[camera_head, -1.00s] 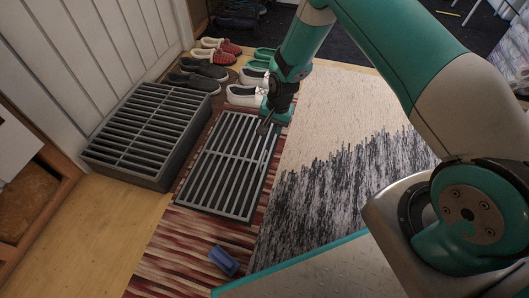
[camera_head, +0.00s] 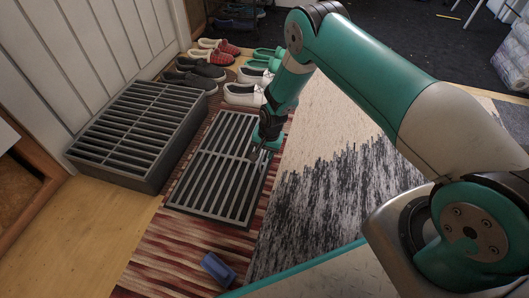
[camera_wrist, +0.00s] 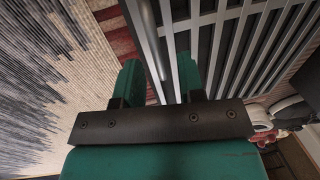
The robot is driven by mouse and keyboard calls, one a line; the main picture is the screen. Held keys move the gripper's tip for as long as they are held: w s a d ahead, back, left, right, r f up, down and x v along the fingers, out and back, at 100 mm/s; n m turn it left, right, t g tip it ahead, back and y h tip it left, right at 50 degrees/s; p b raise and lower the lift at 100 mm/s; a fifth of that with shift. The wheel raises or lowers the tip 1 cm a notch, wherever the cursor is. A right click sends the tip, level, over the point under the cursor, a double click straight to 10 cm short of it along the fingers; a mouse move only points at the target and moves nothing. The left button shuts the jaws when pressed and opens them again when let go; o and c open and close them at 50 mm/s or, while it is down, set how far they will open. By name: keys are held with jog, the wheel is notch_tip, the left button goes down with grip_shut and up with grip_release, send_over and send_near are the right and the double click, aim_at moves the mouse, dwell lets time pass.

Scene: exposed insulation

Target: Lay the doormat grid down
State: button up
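The doormat grid (camera_head: 207,178) is a grey metal frame with parallel dark-gapped bars. It appears to lie flat on the red striped rug. In the head view, my gripper (camera_head: 257,155) points down at the grid's right long edge. In the wrist view, the two green fingers of my gripper (camera_wrist: 160,82) are spread apart. The grid's edge rail (camera_wrist: 168,40) runs between them, close to the right finger, and the bars fill the right side. I cannot tell whether the fingers touch the rail.
A dark box (camera_head: 150,178) with a slatted top stands left of the grid. Several pairs of shoes (camera_head: 243,93) stand behind. A blue brush-like object (camera_head: 217,268) lies on the striped rug (camera_head: 165,250) in front. A patterned rug (camera_head: 335,180) lies to the right.

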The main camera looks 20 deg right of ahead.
jog(key=shift+c, duration=0.2)
grip_shut()
jog(key=shift+f, duration=0.4)
jog(key=shift+o, duration=0.2)
grip_release()
notch_tip(320, 180, up, 17)
jog(key=s+d+p, duration=0.1)
jog(key=d+p, duration=0.1)
jog(key=p, duration=0.7)
jog(key=shift+s+p, duration=0.35)
jog(key=shift+p, duration=0.05)
jog(key=shift+d, duration=0.1)
